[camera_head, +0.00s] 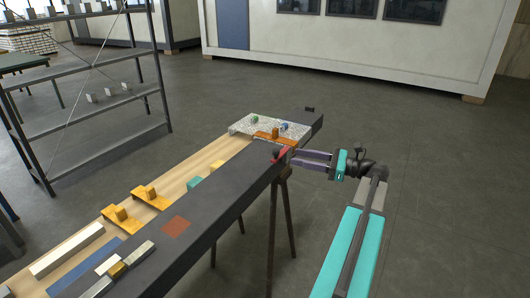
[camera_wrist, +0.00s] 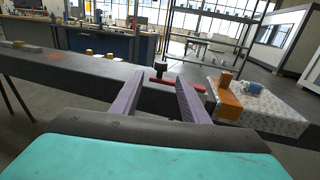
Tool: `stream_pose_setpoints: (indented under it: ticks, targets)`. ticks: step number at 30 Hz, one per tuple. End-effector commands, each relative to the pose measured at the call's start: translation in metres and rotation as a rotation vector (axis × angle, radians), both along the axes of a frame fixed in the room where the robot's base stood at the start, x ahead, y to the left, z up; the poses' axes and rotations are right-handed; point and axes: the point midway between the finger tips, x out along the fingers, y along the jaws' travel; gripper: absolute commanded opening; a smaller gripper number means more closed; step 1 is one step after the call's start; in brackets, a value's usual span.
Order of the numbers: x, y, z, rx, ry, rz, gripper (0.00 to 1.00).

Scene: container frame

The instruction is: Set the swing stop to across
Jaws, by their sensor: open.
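The swing stop appears to be the red bar with a dark knob (camera_head: 281,154) at the near edge of the long dark beam (camera_head: 215,210). In the wrist view the red bar (camera_wrist: 185,85) lies roughly along the beam, with its black knob (camera_wrist: 160,66) standing up at its left end. My gripper (camera_head: 297,155) comes in from the right at about the bar's height. In the wrist view its two purple fingers (camera_wrist: 160,78) are apart, with the knob seen between and just beyond the tips. I cannot tell whether a finger touches the bar.
More orange blocks (camera_head: 150,196) stand on the wooden strip behind the beam. Trestle legs (camera_head: 272,235) stand below. The floor at right is clear.

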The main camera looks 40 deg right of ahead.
Motion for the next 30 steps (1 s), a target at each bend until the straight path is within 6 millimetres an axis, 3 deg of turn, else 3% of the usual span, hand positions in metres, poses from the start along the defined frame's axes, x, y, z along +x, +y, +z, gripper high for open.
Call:
stream_pose_setpoints:
  ticks: [8, 30]
  targets:
    - [0.019, 0.009, 0.000, 0.000, 0.000, -0.003, 0.41]
    - [0.107, 0.050, 0.000, 0.000, 0.000, -0.004, 0.41]
